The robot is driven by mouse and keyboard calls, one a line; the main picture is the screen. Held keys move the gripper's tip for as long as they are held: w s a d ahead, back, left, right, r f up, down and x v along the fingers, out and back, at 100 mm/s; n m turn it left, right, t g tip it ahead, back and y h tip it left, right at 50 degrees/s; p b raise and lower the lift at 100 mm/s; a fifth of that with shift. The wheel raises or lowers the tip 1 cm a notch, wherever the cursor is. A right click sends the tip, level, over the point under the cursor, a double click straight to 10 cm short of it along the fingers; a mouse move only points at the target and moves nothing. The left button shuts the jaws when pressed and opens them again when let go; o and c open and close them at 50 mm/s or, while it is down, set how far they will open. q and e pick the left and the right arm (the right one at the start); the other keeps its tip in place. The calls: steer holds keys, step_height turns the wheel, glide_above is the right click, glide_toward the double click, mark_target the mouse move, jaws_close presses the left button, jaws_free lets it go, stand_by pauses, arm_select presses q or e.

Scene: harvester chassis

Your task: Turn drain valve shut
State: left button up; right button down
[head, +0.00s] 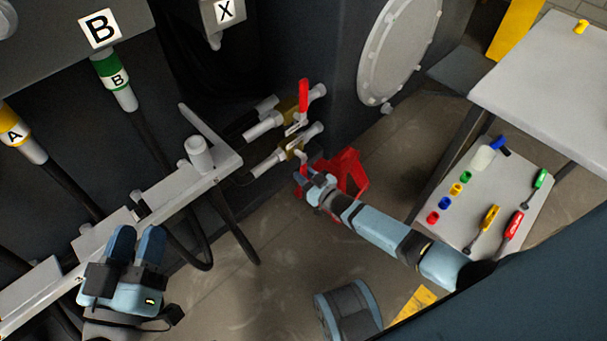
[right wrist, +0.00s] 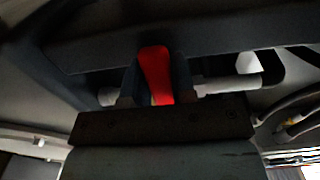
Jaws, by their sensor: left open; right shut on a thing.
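Two brass-bodied valves sit on grey pipes low on the dark chassis in the head view. The upper valve (head: 287,104) has a red lever (head: 303,95) standing upright in the picture. The lower valve (head: 291,152) is just below it, and my right gripper (head: 306,177) is at its near side. In the right wrist view a red lever (right wrist: 156,73) lies between the two dark fingers, which are shut on it. In the head view that lever is mostly hidden by the gripper. My left gripper (head: 138,242) is open and empty at lower left, away from the valves.
A red frame-like object (head: 350,172) stands on the floor behind my right wrist. A grey rail (head: 175,188) with a round fitting juts out left of the valves. Hoses (head: 230,225) hang below it. A board with tools (head: 485,210) is at right.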

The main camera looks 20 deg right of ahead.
steer(key=c, duration=0.9)
jaws_free()
steer(key=shift+c, duration=0.2)
arm_select(q)
steer(key=a+r+p, duration=0.1)
steer(key=p, duration=0.3)
steer(key=shift+r+n+y, duration=0.2)
steer(key=shift+n+y, duration=0.1)
steer(key=shift+y, duration=0.1)
arm_select(e)
steer(key=v, duration=1.3)
steer(key=shift+s+d, duration=0.15)
steer(key=shift+s, duration=0.2)
